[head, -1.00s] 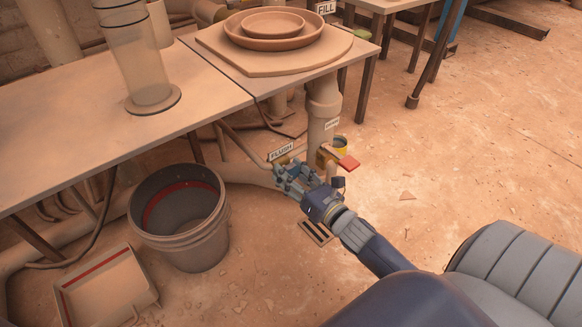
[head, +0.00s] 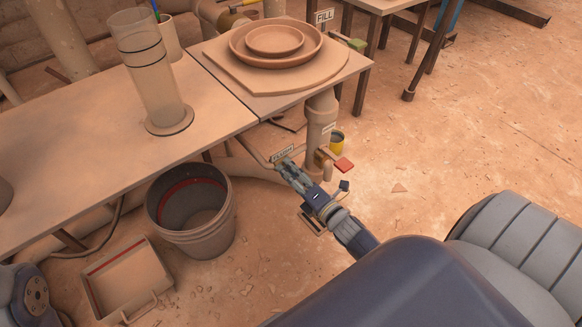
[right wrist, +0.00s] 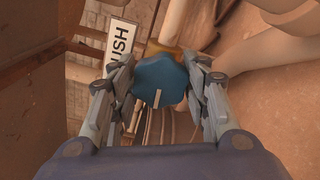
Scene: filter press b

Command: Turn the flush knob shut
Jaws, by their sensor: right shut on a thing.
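The flush knob (right wrist: 160,82) is blue and lobed, with a pale line on its face, in the right wrist view. It sits in front of a brass-coloured fitting (right wrist: 163,48). My right gripper (right wrist: 158,88) has its two fingers against the knob's left and right sides. In the head view my right gripper (head: 287,170) reaches in low beside the table edge and hides the knob. The white FLUSH label (head: 283,154) is just above the fingers; part of the label also shows in the right wrist view (right wrist: 121,43). My left gripper is out of sight.
A red-handled valve (head: 343,165) on the upright pipe (head: 321,120) is close to the right of my gripper. A grey bucket (head: 193,235) and a tray (head: 130,285) are on the floor to the left. The table (head: 90,130) overhangs the pipes. Floor at right is open.

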